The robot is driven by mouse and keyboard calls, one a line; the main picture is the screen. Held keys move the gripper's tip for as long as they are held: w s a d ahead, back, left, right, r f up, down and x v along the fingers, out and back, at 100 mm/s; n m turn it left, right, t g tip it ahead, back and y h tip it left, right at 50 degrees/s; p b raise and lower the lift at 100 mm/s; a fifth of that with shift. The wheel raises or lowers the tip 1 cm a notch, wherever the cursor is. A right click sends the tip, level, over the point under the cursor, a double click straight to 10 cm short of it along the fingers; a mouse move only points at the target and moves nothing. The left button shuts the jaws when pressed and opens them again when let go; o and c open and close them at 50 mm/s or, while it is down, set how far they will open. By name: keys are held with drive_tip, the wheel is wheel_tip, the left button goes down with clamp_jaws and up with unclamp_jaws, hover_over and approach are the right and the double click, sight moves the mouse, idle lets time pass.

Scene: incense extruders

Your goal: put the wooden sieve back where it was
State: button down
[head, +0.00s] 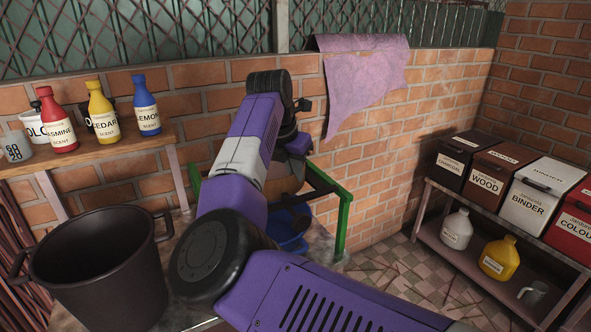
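A round tan, wood-coloured thing (287,180), which looks like the wooden sieve, shows partly behind my forearm. It is above a blue bucket (289,228) and beside a green-legged stand (344,222). My arm covers much of it, so I cannot tell whether it rests on the stand or is held. My wrist bends downward just above it. My gripper's fingers are hidden behind my arm, so whether they are open or shut does not show.
A large dark pot (100,275) stands at the lower left. A wooden shelf (110,150) holds scent bottles and a cup. At right, a rack (450,255) carries labelled boxes above, with jugs and a mug below. A purple cloth (362,80) hangs on the brick wall. Tiled floor between is clear.

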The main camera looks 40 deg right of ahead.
drive_tip(key=c, duration=1.6)
unclamp_jaws()
